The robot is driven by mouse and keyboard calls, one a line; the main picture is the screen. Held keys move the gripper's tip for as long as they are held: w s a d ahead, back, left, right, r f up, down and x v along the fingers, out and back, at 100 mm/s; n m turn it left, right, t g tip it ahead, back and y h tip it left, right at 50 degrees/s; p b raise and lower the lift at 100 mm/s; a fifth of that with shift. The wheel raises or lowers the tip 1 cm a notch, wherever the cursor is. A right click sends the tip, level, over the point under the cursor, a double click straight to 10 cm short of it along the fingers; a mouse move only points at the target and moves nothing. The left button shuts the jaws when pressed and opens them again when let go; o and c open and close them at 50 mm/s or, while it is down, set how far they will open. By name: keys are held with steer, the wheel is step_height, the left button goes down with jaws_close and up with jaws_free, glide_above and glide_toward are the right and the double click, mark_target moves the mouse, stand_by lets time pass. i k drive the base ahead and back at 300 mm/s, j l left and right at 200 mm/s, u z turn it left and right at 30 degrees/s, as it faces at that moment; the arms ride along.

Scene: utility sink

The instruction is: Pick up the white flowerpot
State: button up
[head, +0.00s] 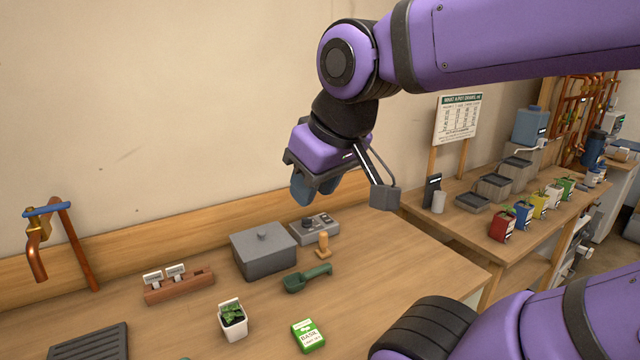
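The white flowerpot (233,332) stands upright on the wooden bench near the front, with a small green leafy plant in it. Nothing touches it. My gripper (316,188) hangs high above the back of the bench, above and to the right of the pot and well apart from it. Its blue-grey fingers point down and partly overlap in this view, so the gap between them is not clear. I see nothing held beneath them.
A green seed packet (308,336) lies right of the pot. Behind are a green scoop (307,278), a grey lidded box (263,251), a wooden label holder (179,287) and a control box (315,229). A dark ribbed tray (90,343) lies left.

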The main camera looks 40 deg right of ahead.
mark_target(234, 325)
steer(key=k+l+u, duration=0.1)
steer(key=u, duration=0.25)
steer(key=k+l+u, duration=0.1)
steer(key=u, duration=0.25)
steer(key=k+l+u, duration=0.1)
steer(key=u, duration=0.5)
